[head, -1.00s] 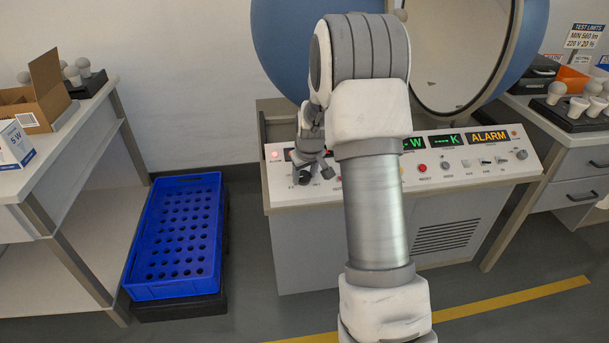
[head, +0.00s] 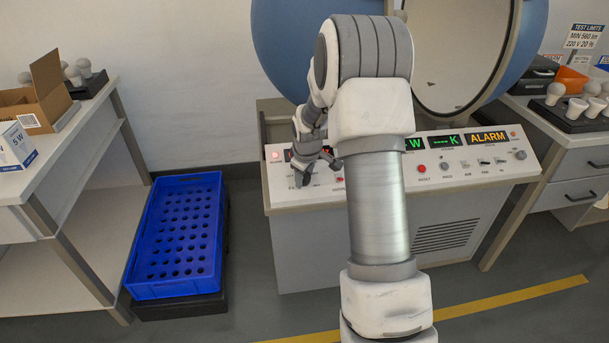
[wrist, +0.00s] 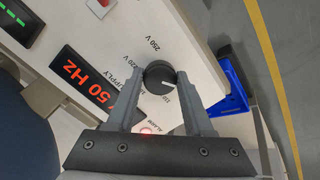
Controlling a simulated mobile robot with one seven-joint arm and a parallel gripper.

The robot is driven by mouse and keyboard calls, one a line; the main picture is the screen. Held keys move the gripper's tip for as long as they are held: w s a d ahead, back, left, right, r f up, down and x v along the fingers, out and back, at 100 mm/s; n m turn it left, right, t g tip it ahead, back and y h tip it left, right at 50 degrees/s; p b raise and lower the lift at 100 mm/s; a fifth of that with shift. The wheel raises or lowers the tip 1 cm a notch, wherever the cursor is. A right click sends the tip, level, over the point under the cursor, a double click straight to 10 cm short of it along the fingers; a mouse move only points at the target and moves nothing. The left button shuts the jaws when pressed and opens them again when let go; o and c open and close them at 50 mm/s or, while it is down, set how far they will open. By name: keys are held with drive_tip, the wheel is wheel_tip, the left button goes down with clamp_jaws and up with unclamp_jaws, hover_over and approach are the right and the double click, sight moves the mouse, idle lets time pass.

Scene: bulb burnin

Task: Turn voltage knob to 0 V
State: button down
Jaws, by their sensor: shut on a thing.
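The voltage knob (wrist: 160,78) is a round black dial with a white pointer mark, on the sloping white panel. In the wrist view it sits between the fingertips of my gripper (wrist: 159,82), which is shut on it. Its white mark points to the right side of the picture. Printed labels, including 250 V and 220 V, stand around it; one by the lower edge is too small to read surely. In the head view my gripper (head: 318,172) is at the left end of the panel (head: 400,192), and it hides the knob.
A red 50 Hz display (wrist: 88,78) lies beside the knob. A red button (head: 422,168), switches and a lit ALARM display (head: 488,138) are further right.

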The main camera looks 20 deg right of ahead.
drive_tip(key=shift+c, duration=1.4)
unclamp_jaws()
drive_tip(key=shift+r, duration=0.15)
drive_tip(key=p+v, duration=0.4)
drive_tip(key=v, duration=1.3)
drive_tip(key=shift+p, duration=0.35)
drive_tip(key=shift+a+r, duration=0.1)
